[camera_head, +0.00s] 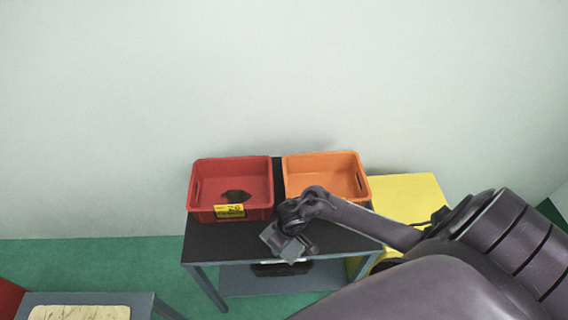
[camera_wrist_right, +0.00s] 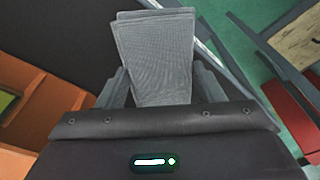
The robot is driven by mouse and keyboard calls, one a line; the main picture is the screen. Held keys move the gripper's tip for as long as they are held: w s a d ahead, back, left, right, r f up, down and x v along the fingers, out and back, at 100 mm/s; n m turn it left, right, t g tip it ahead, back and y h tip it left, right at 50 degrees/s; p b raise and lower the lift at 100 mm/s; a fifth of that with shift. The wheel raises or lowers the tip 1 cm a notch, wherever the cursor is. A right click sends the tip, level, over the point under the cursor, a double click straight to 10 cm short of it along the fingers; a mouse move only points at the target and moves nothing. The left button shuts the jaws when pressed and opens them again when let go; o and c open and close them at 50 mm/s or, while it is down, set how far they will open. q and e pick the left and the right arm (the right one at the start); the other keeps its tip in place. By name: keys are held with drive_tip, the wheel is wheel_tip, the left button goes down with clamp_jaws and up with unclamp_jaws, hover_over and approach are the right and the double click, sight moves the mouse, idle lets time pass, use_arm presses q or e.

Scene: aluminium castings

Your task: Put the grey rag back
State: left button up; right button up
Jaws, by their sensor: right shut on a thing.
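The grey rag (camera_wrist_right: 157,55) is a folded, woven-looking cloth. In the right wrist view it sits between the two fingers of my right gripper (camera_wrist_right: 160,88), which is shut on it. In the head view the rag (camera_head: 286,243) shows as a small grey piece at the end of my right arm. My right gripper (camera_head: 292,232) is over the front part of the black-topped table (camera_head: 230,238), in front of the two bins. I cannot tell the exact height of the rag over the table. My left gripper is not in view.
A red bin (camera_head: 203,190) with a yellow label and a dark item (camera_head: 236,196) inside stands at the back left of the table. A yellow surface (camera_head: 412,195) is to the right. Another table (camera_head: 140,303) is at lower left.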

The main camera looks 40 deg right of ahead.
sight(289, 246)
drive_tip(key=shift+f, duration=0.15)
drive_tip(key=o, duration=0.9)
drive_tip(key=r+p, duration=0.1)
drive_tip(key=r, duration=0.3)
drive_tip(key=s+r+p, duration=0.1)
drive_tip(key=r, duration=0.3)
drive_tip(key=r+p, duration=0.1)
drive_tip(key=r, duration=0.3)
drive_tip(key=shift+s+d+p, duration=0.15)
drive_tip(key=shift+s+p, duration=0.2)
drive_tip(key=shift+s, duration=0.1)
